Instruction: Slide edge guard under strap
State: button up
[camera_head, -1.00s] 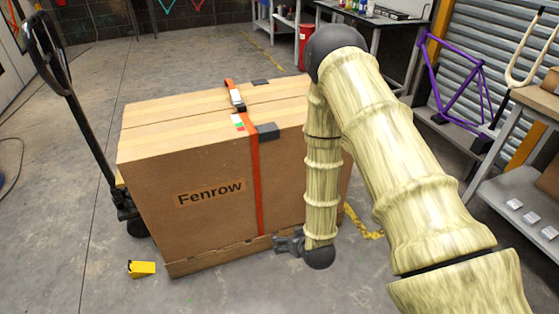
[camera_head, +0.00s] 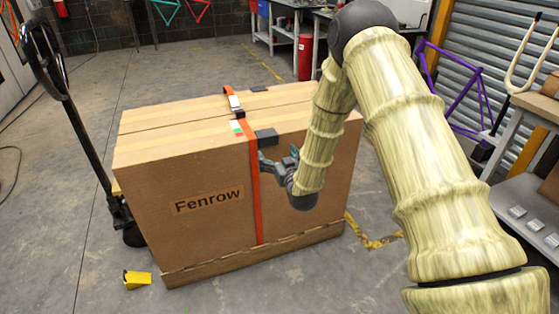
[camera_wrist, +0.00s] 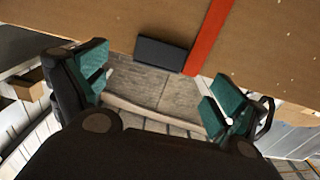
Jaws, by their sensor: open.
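A dark grey edge guard (camera_head: 267,137) sits on the front top edge of the carton, just right of the orange strap (camera_head: 255,190). In the wrist view the guard (camera_wrist: 160,54) lies beside the strap (camera_wrist: 210,35), with little or no gap between them. A second dark guard (camera_head: 259,88) sits at the back top edge, near the strap. My gripper (camera_head: 277,160) is in front of the carton's face, just below and right of the front guard. In the wrist view its teal-padded fingers (camera_wrist: 158,95) are spread apart with nothing between them.
The large carton (camera_head: 205,230) marked Fenrow stands on a low base. A buckle (camera_head: 235,103) is on the strap on top. A pallet jack handle (camera_head: 80,130) rises at the left; a yellow wedge (camera_head: 137,279) lies on the floor. A workbench (camera_head: 530,200) stands at right.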

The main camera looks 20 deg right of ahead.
aim_at(253, 144)
jog(key=w, duration=0.7)
jog(key=shift+w+a, duration=0.15)
jog(key=c, duration=1.1)
jog(key=o, duration=0.4)
jog(key=shift+c, duration=0.9)
jog(key=shift+a, duration=0.1)
jog(key=shift+a, duration=2.65)
jog(key=shift+a, duration=0.2)
